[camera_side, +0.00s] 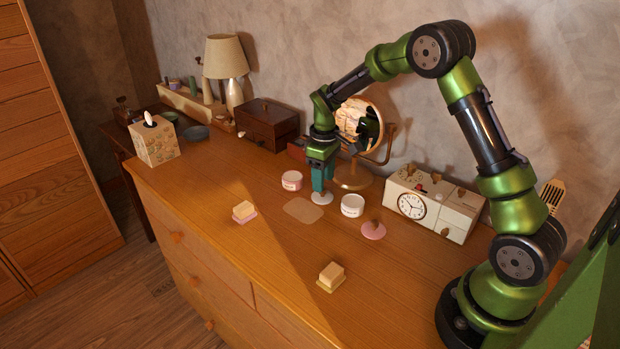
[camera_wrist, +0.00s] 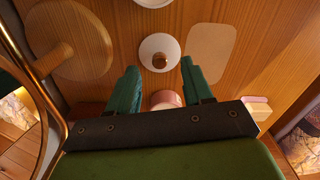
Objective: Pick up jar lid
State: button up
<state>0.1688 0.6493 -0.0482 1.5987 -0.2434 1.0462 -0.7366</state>
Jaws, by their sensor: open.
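A white round jar lid with a dark knob (camera_wrist: 159,52) lies on the dresser top, centred just beyond my fingertips in the wrist view. In the side view the white lid (camera_side: 321,199) is directly under my gripper (camera_side: 321,188). My gripper also shows in the wrist view (camera_wrist: 160,70), its two teal fingers apart with nothing held between them. I cannot tell whether the fingertips touch the lid. A second, pink lid with a brown knob (camera_side: 373,231) lies further right. A white jar (camera_side: 352,206) and a pink jar (camera_side: 292,181) stand on either side of the white lid.
A round mirror on a stand (camera_side: 352,183) is close behind my gripper. A cream clock box (camera_side: 432,207) stands right. A flat tan mat (camera_side: 303,210) lies in front, with soap bars (camera_side: 331,274) (camera_side: 244,211) nearer the front edge. A dark wooden box (camera_side: 267,123) is behind left.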

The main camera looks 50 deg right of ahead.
aim_at(324, 197)
jog(key=shift+f, duration=1.45)
grip_shut()
jog(key=shift+r, duration=0.2)
